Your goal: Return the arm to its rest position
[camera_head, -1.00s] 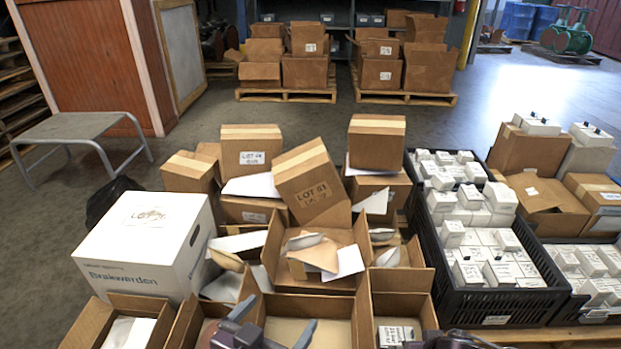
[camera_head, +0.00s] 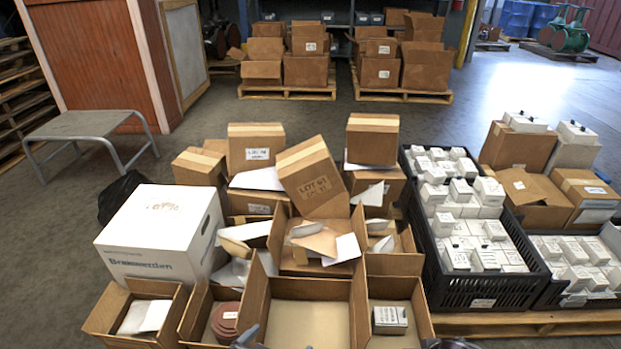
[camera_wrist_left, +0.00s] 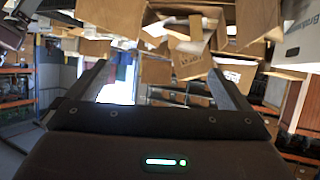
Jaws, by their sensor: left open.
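My left gripper (camera_wrist_left: 157,68) is open in the left wrist view, its two dark fingers spread with nothing between them. In the head view only a small dark part of it shows at the bottom edge, in front of the open cartons. A dark piece at the bottom edge right of centre may belong to my right arm; its jaws cannot be made out.
Open cartons (camera_head: 310,287) fill the near centre, with a tilted LOT 61 box (camera_head: 310,180) behind. A white box (camera_head: 160,235) stands left. A black crate (camera_head: 490,290) of small white boxes stands right on a pallet (camera_head: 550,323). A grey step stool (camera_head: 85,125) is far left.

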